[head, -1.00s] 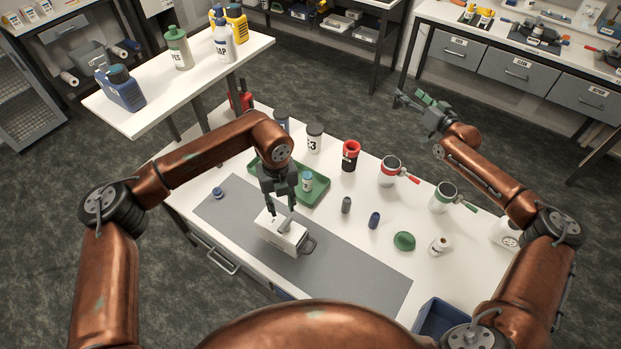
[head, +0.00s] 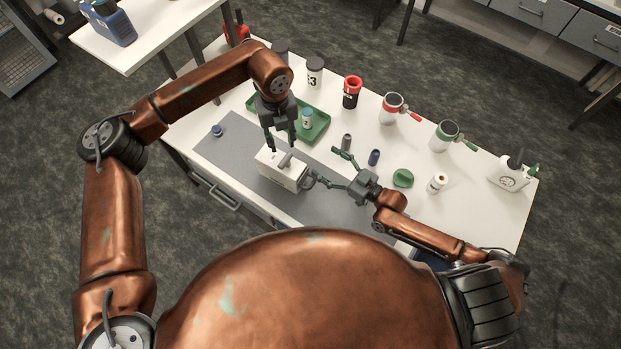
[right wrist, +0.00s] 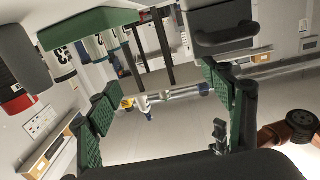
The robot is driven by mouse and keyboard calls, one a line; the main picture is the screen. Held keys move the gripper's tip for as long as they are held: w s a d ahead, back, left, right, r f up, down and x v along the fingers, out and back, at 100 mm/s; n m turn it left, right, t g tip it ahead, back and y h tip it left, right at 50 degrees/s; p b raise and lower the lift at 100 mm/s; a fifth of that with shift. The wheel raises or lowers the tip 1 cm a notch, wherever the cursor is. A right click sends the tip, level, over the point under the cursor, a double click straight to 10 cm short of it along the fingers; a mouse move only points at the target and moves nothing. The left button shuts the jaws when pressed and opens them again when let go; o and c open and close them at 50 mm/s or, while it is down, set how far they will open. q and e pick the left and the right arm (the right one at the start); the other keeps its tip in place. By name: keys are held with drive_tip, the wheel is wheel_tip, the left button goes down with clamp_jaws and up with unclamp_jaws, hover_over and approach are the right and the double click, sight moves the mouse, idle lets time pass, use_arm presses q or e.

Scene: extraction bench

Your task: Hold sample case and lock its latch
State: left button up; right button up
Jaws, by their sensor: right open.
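The white sample case (head: 275,170) lies on the grey mat, with a dark handle (head: 309,181) at its right end and a grey lever-like latch (head: 286,159) on top. My left gripper (head: 282,147) points down over the case's far side; its fingers are apart and nothing shows between them. Whether a fingertip touches the case is unclear. My right gripper (head: 327,165) is open and empty, low beside the handle end. In the right wrist view, a dark body with a handle, likely the case (right wrist: 218,20), shows at the top right, beyond the open fingers (right wrist: 165,105).
A green tray (head: 318,132) holding a small bottle lies behind the case. A grey vial (head: 346,142), a blue vial (head: 374,157) and a green lid (head: 403,178) are near my right gripper. Mugs and jars stand along the back.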

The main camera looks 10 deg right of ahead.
drive_tip(key=n+g+y, duration=0.1)
approach(291, 168)
drive_tip(key=shift+w+a+f, duration=0.4)
drive_tip(key=shift+w, duration=0.2)
drive_tip(key=shift+w+a+f, duration=0.45)
drive_tip(key=shift+w, duration=0.15)
drive_tip(key=shift+w+a, duration=0.15)
drive_tip(key=shift+a, duration=0.15)
drive_tip(key=shift+x, duration=3.5)
drive_tip(key=shift+c, duration=0.5)
drive_tip(key=c, duration=1.5)
